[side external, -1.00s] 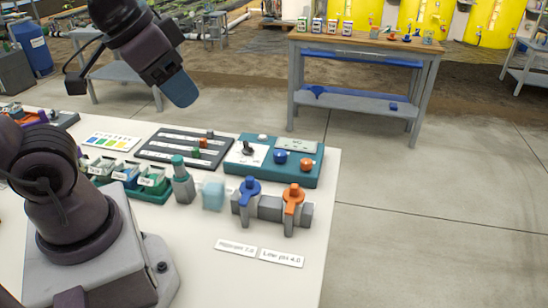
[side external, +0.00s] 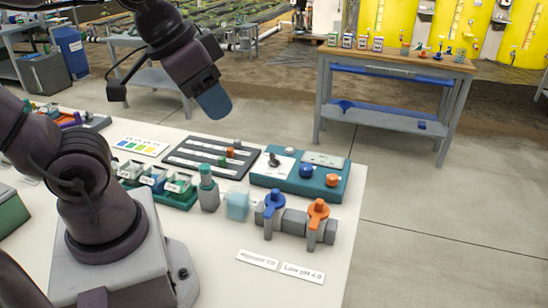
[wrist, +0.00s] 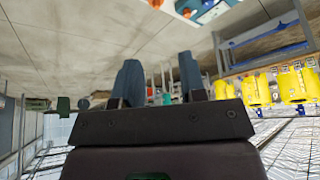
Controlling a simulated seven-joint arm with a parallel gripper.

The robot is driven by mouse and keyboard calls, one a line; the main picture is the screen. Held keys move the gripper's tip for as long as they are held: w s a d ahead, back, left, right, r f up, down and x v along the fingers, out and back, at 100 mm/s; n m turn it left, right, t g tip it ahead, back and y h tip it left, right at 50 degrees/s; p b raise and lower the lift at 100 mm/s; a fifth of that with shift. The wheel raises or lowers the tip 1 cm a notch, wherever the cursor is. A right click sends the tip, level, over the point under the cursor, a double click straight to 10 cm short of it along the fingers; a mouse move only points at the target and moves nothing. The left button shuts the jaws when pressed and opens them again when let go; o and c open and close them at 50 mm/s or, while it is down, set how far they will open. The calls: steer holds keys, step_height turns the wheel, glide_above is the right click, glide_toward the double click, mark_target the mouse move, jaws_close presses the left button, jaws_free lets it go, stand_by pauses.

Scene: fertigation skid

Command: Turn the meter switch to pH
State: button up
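The meter is a teal box (side external: 292,186) near the far right edge of the white table in the side view. A black switch knob (side external: 273,160) stands on its white plate, left of a blue knob (side external: 306,170) and an orange knob (side external: 332,180). Which way the switch points and its labels are too small to read. My gripper (side external: 215,105) hangs in the air, up and left of the meter in the picture, touching nothing. In the wrist view, its two blue-grey fingers (wrist: 160,80) stand apart with nothing visible between them. Part of a teal box with coloured knobs shows at the top edge.
Blue (side external: 274,205) and orange (side external: 317,212) valve handles stand in front of the meter, beside a pale blue cube (side external: 237,206) and a grey-green bottle (side external: 208,190). A dark slotted board (side external: 185,158) lies left of the meter. The air around my gripper is clear.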

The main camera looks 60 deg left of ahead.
steer(key=w+a+f+n+g, duration=0.4)
steer(key=w+a+f+n, duration=0.25)
steer(key=w+a, duration=0.35)
steer(key=n+g, duration=0.1)
steer(key=n, duration=1)
glide_toward(274, 156)
step_height(274, 156, down, 9)
steer(key=shift+w+f, duration=0.1)
steer(key=shift+w, duration=0.05)
jaws_close()
